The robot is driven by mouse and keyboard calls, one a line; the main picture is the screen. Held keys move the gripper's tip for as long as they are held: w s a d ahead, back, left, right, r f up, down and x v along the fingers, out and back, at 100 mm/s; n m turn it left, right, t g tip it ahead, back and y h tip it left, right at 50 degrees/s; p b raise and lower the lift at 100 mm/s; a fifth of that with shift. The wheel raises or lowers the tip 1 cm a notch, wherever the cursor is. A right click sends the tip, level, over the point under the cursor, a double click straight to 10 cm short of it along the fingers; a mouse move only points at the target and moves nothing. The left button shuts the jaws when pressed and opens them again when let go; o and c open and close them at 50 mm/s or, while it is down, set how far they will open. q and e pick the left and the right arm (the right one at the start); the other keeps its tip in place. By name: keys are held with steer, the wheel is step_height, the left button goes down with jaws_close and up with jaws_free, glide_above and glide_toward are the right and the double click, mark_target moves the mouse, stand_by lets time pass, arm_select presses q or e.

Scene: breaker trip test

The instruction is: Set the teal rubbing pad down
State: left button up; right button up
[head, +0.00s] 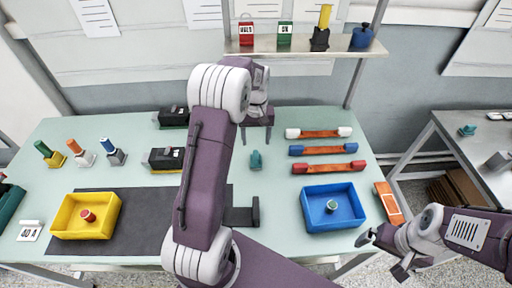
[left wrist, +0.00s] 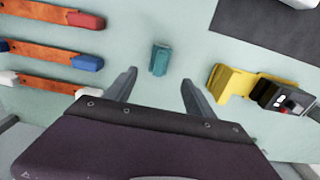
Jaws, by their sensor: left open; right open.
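A small teal pad (head: 255,160) stands on the pale green table, near its middle. It also shows in the left wrist view (left wrist: 160,59), just beyond the fingertips and roughly centred between them. My left gripper (head: 257,138) is open and empty behind the pad in the head view, with its fingers apart and not touching it. My right gripper (head: 382,254) is open and empty off the table's front right corner. Another small teal object (head: 467,130) lies on the grey side table.
Three copper bars with coloured ends (head: 320,150) and a blue tray (head: 332,208) lie to the pad's right. Black breakers (head: 163,159) and a yellow tray (head: 86,215) are at left. A shelf (head: 300,48) stands behind. Table around the pad is clear.

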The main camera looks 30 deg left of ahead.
arm_select(q)
steer(key=shift+r, duration=0.25)
steer(key=s+d+m, duration=0.2)
steer(key=s+d, duration=0.1)
steer(key=s, duration=0.3)
steer(key=s+d+m, duration=0.2)
steer(key=s+d, duration=0.2)
steer(key=s, duration=0.2)
steer(key=s+d+f+m+t, duration=0.1)
steer(key=s+d+m, duration=0.1)
steer(key=s+d, duration=0.2)
steer(key=shift+s, duration=1.25)
steer(key=shift+w+f, duration=0.15)
steer(key=shift+w, duration=0.05)
steer(key=shift+s, duration=0.1)
